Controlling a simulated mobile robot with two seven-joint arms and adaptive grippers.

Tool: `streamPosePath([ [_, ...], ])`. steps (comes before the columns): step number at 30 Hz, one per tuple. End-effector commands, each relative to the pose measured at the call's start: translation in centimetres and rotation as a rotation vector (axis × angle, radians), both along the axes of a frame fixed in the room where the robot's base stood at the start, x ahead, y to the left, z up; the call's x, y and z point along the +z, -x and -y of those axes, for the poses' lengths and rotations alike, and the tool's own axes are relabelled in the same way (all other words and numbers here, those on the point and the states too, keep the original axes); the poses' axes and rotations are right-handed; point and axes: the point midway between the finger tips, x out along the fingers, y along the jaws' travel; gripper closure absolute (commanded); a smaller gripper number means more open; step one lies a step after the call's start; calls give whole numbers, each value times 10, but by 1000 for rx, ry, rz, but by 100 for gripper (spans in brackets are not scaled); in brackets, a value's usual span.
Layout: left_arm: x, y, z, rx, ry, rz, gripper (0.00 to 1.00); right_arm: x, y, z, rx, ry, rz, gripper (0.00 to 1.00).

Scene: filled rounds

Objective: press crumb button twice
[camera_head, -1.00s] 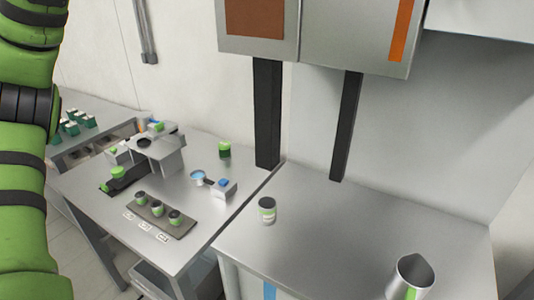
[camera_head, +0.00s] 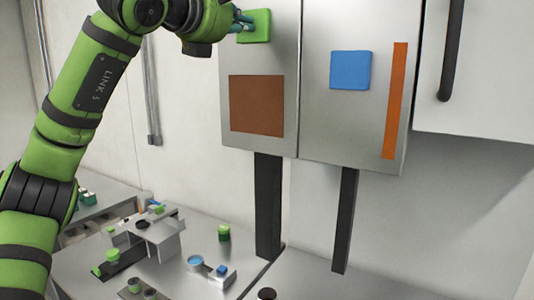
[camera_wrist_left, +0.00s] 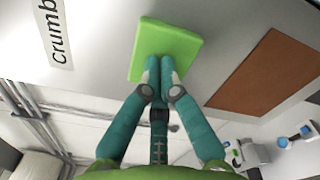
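The crumb button is a green square pad (camera_head: 258,25) on the upper left of a grey metal panel (camera_head: 310,130) in the head view. It also shows in the left wrist view (camera_wrist_left: 170,40), with a white label reading "crumb" (camera_wrist_left: 53,30) beside it. My left gripper (camera_head: 243,22) reaches in from the left at the button. In the left wrist view its teal fingers (camera_wrist_left: 160,68) are shut together and empty. The tips overlap the button's near edge; I cannot tell whether they press it. My right gripper is not in view.
The panel also carries a brown square (camera_head: 257,105), a blue square (camera_head: 350,70) and an orange strip (camera_head: 395,100). A cabinet with a black handle (camera_head: 451,50) is at the right. Below, a table (camera_head: 75,270) bears small machines and cups.

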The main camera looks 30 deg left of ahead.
Motion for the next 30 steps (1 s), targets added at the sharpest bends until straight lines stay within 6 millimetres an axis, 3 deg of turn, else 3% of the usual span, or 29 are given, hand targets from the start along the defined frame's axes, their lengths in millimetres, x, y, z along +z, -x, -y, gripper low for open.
streamPosePath([
  [8, 0, 3, 0, 1, 0, 2, 100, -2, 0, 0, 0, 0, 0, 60],
  [30, -1, 62, -5, 0, 0, 3, 100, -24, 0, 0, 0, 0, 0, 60],
])
